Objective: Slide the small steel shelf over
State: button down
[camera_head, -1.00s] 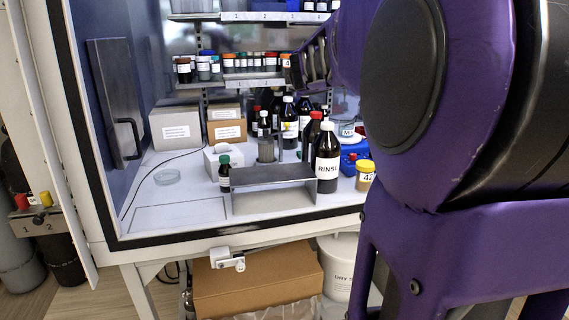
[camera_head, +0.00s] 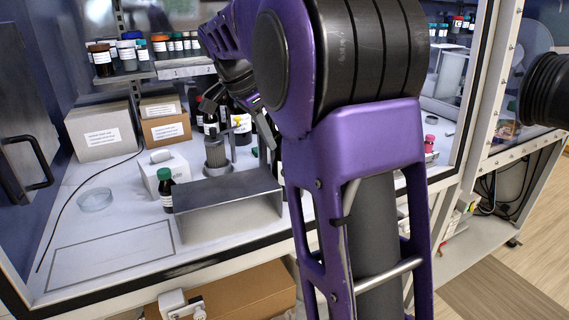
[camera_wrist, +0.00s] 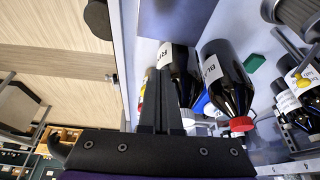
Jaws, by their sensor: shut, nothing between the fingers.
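The small steel shelf (camera_head: 228,190) stands on the white bench inside the glove box, its grey top facing up and its front open. A grey surface, apparently its top, shows at the upper edge of the wrist view (camera_wrist: 180,15). My gripper (camera_wrist: 161,45) is shut and empty, its fingers together.
An outlined rectangle (camera_head: 110,262) marks clear bench left of the shelf. A small green-capped bottle (camera_head: 166,190) stands close to the shelf's left end. A grey cylindrical stand (camera_head: 215,155) is behind it. A glass dish (camera_head: 95,200) and cardboard boxes (camera_head: 100,132) are further left.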

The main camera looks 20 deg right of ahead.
aim_at(279, 173)
jog(key=shift+y, duration=0.3)
jog(key=x, duration=0.3)
jog(key=b+x, duration=0.1)
jog(key=x, duration=0.6)
jog(key=shift+s+a+f+b, duration=0.2)
jog(key=shift+s+a+b, duration=0.1)
jog(key=shift+s+a, duration=0.1)
jog(key=s+a+p, duration=0.1)
jog(key=a, duration=2.6)
jog(key=shift+s+p, duration=0.3)
jog(key=shift+p, duration=0.05)
jog(key=shift+a+r, duration=0.1)
jog(key=shift+r, duration=0.05)
